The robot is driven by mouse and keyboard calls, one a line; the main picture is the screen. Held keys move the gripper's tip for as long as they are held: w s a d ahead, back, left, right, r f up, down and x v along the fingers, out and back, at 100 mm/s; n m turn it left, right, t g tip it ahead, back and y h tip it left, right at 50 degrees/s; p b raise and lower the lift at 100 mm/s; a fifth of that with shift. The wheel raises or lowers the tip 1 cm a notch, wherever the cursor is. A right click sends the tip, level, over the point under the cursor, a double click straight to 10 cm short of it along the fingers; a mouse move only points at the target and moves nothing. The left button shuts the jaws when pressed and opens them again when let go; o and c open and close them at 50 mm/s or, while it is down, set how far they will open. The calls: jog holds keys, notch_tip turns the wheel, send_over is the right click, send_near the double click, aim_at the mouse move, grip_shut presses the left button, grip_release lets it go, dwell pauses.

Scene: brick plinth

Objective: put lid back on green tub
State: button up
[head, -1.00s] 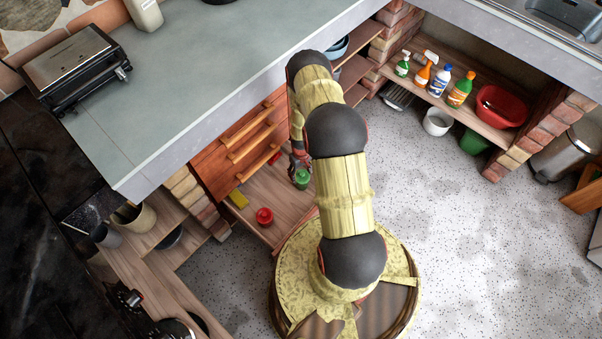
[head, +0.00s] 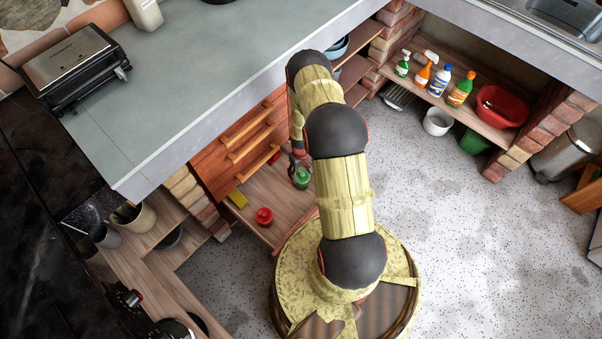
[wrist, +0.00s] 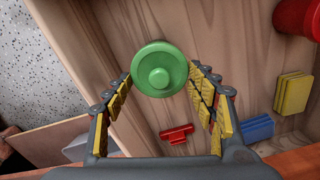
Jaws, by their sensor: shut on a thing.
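The green lid (wrist: 160,69), round with a raised knob, shows from above in the wrist view. My gripper (wrist: 160,78) has its yellow-padded fingertips on either side of the lid's rim and is shut on it. In the head view, a green body (head: 302,179) shows at the low wooden shelf, just beside my gripper (head: 298,165), which is partly hidden by my arm. The lid covers whatever is below it in the wrist view, so I cannot tell how it sits on the green tub.
A red tub (head: 264,216) stands on the shelf (head: 262,188) near its front edge. Yellow blocks (wrist: 293,93), a blue block (wrist: 255,129) and a small red piece (wrist: 177,134) lie nearby. Drawers and the worktop (head: 205,75) rise behind. Open floor (head: 430,200) lies right.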

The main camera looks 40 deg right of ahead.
jog(key=o, duration=0.9)
jog(key=shift+o, duration=0.4)
jog(key=o, duration=0.4)
jog(key=shift+o, duration=0.3)
jog(key=shift+r, duration=0.15)
jog(key=shift+r+p, duration=2.15)
jog(key=shift+r, duration=1.25)
jog(key=c, duration=0.3)
grip_shut()
